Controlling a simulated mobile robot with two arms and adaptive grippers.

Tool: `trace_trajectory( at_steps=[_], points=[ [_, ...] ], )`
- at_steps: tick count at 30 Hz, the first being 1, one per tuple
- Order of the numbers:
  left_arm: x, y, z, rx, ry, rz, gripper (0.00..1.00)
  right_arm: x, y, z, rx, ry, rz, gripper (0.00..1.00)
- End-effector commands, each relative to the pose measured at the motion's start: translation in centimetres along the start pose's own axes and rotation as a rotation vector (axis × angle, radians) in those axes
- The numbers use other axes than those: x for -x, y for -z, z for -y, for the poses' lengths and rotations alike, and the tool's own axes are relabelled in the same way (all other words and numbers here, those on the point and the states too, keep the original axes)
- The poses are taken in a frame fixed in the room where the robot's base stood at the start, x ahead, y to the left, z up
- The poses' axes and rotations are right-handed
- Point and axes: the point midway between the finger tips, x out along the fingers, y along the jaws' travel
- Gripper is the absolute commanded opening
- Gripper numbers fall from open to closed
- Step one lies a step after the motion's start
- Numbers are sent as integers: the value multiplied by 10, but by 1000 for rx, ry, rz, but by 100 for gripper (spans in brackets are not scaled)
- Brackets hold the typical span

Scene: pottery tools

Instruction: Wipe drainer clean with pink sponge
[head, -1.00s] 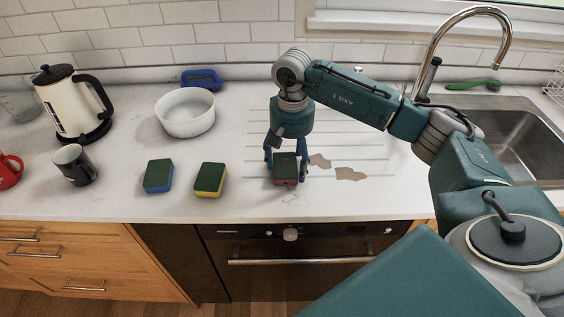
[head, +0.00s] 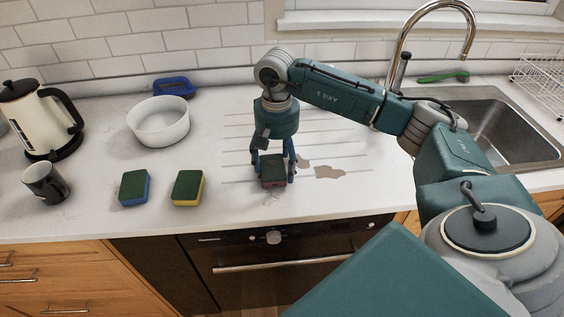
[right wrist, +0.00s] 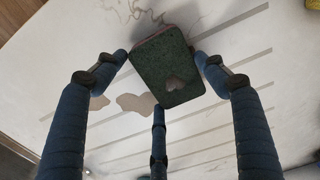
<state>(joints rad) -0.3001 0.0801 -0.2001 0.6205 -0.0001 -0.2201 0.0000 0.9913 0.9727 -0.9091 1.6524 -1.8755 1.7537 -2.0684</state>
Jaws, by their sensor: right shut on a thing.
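My right gripper (head: 273,166) is shut on the pink sponge (head: 272,182), at the front of the grooved drainer (head: 235,150). The sponge has a dark green top and a pinkish side. In the right wrist view, the sponge (right wrist: 166,66) sits between the blue fingers, with its green face to the camera. I cannot tell whether it touches the drainer. Brown stains (head: 328,172) lie on the drainer just right of the gripper. They also show in the right wrist view (right wrist: 136,102), with thin squiggly marks by the sponge. My left gripper is not in view.
A green-and-blue sponge (head: 134,188) and a green-and-yellow sponge (head: 188,188) lie to the left. The sink (head: 510,135) and faucet (head: 400,50) are right.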

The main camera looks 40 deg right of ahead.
Motion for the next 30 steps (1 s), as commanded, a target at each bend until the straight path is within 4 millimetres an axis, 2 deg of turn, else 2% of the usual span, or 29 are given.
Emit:
trace_trajectory(
  at_steps=[3, 6, 14, 30],
  points=[
    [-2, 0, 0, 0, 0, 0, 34, -1, 0, 13, 4, 4, 0, 62],
    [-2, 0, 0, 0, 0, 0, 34, -1, 0, 18, 3, 3, 1, 62],
    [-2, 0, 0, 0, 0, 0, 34, -1, 0, 18, 3, 3, 1, 62],
    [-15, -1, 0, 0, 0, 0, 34, -1, 24, -20, -2, 1, -1, 62]
  ],
)
